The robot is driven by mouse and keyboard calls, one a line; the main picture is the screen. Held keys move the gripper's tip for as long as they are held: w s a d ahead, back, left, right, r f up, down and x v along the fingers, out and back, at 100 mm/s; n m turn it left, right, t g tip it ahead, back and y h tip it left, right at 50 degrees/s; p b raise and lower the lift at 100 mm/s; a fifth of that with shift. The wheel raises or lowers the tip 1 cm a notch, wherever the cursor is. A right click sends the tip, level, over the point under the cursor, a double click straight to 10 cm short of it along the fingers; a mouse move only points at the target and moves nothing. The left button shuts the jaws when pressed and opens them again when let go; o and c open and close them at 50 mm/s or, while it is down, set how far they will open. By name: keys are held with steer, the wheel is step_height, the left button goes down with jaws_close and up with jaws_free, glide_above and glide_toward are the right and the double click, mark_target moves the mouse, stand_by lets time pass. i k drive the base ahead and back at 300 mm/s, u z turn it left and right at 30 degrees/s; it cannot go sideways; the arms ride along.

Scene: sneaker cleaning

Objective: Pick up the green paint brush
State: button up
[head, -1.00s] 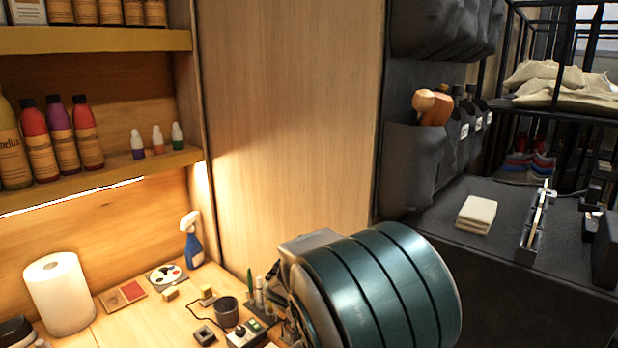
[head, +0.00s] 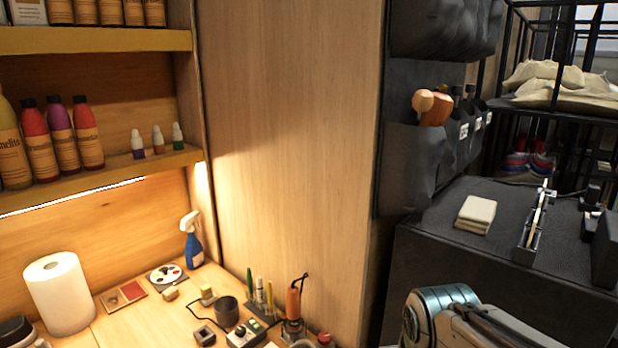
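A slim green upright tool (head: 249,278), which looks like the green paint brush, stands in a small dark holder (head: 262,310) on the wooden worktop. A pale tube and a yellowish slim tool stand beside it in the same holder. They are small, so I cannot make out bristles. Part of my arm shows at the bottom right, to the right of the holder and apart from it. My gripper is not in the picture, so whether it is open or holds anything is hidden.
An orange-handled tool (head: 293,302) stands upright right of the holder. A dark cup (head: 227,312) and a control box (head: 244,334) crowd its left and front. A tall wooden panel (head: 290,130) rises behind. A blue spray bottle (head: 192,245) stands farther left.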

mark_target(250, 279)
steer(key=k, duration=0.5)
steer(key=z, duration=2.5)
steer(key=k, duration=1.7)
steer(key=u, duration=2.25)
steer(key=i, duration=1)
